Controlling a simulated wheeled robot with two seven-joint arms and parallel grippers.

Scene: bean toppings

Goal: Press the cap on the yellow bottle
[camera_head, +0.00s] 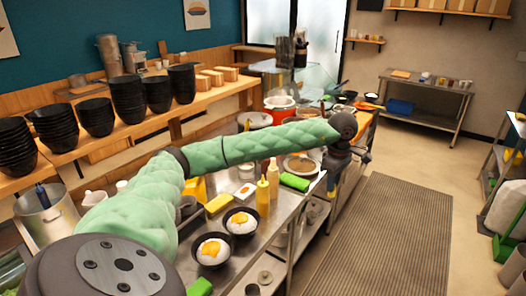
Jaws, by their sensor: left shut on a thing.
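A yellow squeeze bottle (262,198) with a pointed top stands upright on the steel counter (268,240). A similar, paler yellow bottle (273,178) stands just behind it. My left arm, in a green sleeve, reaches across above the counter and past both bottles. My left gripper (331,184) hangs downward at the counter's right edge, to the right of the bottles and apart from them. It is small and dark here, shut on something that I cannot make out. My right gripper is not in view.
Two dark bowls with rice and yolk, one nearer (213,262) and one farther (240,232), stand left of the bottles. A yellow block (218,204), a green item (295,182) and a plate (289,164) are close by. Stacked black bowls (127,98) line the shelf.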

